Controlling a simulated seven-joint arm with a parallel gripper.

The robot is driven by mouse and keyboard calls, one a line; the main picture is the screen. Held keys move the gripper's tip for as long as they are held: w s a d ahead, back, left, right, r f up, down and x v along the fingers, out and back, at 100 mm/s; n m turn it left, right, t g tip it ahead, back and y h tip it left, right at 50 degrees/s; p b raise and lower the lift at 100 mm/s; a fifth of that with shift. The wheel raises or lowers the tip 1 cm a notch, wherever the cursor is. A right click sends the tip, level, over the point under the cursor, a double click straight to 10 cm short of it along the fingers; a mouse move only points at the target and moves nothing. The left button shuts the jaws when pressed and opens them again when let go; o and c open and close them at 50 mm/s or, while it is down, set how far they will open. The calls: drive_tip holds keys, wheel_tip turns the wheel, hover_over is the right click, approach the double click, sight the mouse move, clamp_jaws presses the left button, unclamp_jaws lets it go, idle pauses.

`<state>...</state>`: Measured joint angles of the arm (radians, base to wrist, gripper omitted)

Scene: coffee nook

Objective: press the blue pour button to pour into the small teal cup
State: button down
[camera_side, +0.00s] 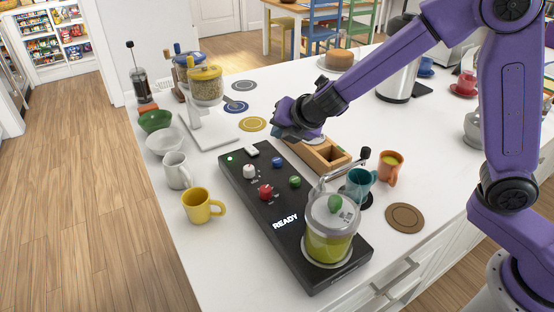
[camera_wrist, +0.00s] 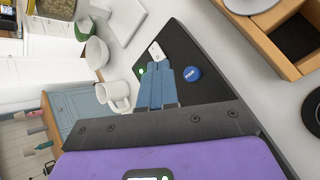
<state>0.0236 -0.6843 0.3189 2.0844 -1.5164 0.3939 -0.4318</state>
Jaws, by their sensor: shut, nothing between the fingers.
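The blue pour button (camera_side: 278,161) sits on the black control panel (camera_side: 240,187). In the wrist view the blue button (camera_wrist: 191,74), with white lettering, lies just right of my fingertips. My gripper (camera_side: 277,135) is over the far end of the panel in the side view. In the wrist view its two blue-grey fingers (camera_wrist: 163,68) are together, with nothing between them. I see no clear contact with the button. The small teal cup (camera_side: 359,185) stands upright on a dark round pad, beside the glass pot (camera_side: 330,238) of green liquid and near its curved spout. The cup's inside is unclear.
The panel also has a white switch (camera_side: 252,151), a white knob (camera_side: 249,171), a red knob (camera_side: 265,191), a green button (camera_side: 295,181) and a lit READY display (camera_side: 285,221). A wooden box (camera_side: 325,155) and an orange cup (camera_side: 390,168) stand to the right. Mugs stand left.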

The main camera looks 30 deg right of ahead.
sight(275, 157)
drive_tip(key=shift+f, duration=2.4)
drive_tip(key=shift+f, duration=0.15)
drive_tip(key=shift+f, duration=0.3)
drive_tip(key=shift+f, duration=0.8)
idle(1.1)
drive_tip(key=shift+r, duration=1.25)
drive_tip(key=shift+r, duration=2.5)
